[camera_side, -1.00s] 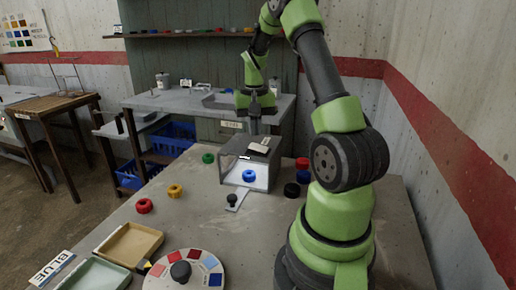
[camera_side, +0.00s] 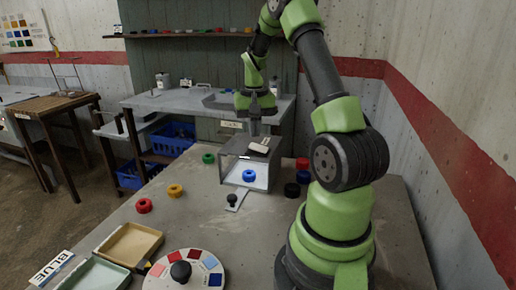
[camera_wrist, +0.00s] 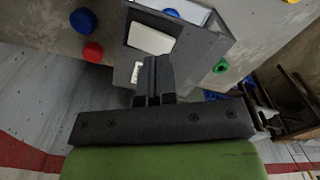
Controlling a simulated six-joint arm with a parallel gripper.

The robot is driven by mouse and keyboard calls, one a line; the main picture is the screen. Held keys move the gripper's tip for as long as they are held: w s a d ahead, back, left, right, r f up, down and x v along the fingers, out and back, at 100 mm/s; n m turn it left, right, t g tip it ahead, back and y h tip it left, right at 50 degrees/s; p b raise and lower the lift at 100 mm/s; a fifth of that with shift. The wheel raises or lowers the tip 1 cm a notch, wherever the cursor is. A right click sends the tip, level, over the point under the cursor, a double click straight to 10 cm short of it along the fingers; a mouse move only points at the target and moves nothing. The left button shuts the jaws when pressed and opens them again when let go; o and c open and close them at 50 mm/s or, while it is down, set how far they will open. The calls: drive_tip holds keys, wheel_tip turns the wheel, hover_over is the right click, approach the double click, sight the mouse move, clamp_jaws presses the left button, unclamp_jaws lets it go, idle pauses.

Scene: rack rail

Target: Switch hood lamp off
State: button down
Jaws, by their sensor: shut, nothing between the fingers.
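The grey hood (camera_side: 233,153) stands on the bench, open at the front, with its inside brightly lit. A blue ring-shaped piece (camera_side: 249,176) sits inside it. A pale rocker-like plate (camera_side: 259,145) lies on the hood's top; it also shows in the wrist view (camera_wrist: 151,39). My gripper (camera_side: 254,133) points down just above the rear of the hood top, behind the plate. In the wrist view my gripper (camera_wrist: 153,72) has its fingers together and empty. I cannot tell whether the fingertips touch the hood.
A dark knob on a small plate (camera_side: 232,199) stands before the hood. Red (camera_side: 302,163) and black (camera_side: 292,190) pieces are on its right. Green, yellow and red pieces lie to the left. Trays (camera_side: 128,243) and a colour dial (camera_side: 184,274) are at the front.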

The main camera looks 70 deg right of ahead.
sight(254, 145)
drive_tip(key=shift+f, duration=1.5)
idle(0.5)
drive_tip(key=shift+r, duration=3.55)
